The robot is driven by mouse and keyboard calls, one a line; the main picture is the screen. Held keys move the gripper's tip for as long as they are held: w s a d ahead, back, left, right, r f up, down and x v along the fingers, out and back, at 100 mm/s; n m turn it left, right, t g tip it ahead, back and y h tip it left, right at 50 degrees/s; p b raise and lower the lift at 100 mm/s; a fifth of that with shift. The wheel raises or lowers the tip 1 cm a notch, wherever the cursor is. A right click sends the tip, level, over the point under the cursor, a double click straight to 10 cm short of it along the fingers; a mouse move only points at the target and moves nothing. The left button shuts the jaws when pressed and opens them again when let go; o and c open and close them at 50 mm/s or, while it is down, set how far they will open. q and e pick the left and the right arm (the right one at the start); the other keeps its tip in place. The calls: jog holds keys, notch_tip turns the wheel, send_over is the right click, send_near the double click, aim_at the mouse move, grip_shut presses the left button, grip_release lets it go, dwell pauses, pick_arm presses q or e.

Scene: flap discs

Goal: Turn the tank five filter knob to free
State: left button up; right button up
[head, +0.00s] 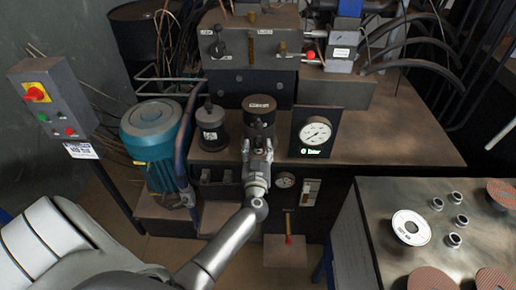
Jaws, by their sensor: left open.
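A dark filter canister (260,115) with a white label on its top edge stands at the middle of the hydraulic unit. My left gripper (258,145) is open right in front of its lower part, pointing away from me. I cannot tell whether the fingers touch it. The gripper hides the canister's lower front, and no filter knob can be made out clearly there. A second dark canister (210,125), with a pale label and a thin stem on top, stands to its left. My right gripper is out of view.
A pressure gauge panel (317,133) stands close right of the gripper. A teal motor (153,132) and a control box (53,97) with a red knob are at left. A valve block (250,40) is behind. A table (390,200) with discs and rings is at right.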

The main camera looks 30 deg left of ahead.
pick_arm(q)
jog(key=shift+w+a, duration=0.2)
jog(key=shift+w, duration=0.15)
jog(key=c, duration=1)
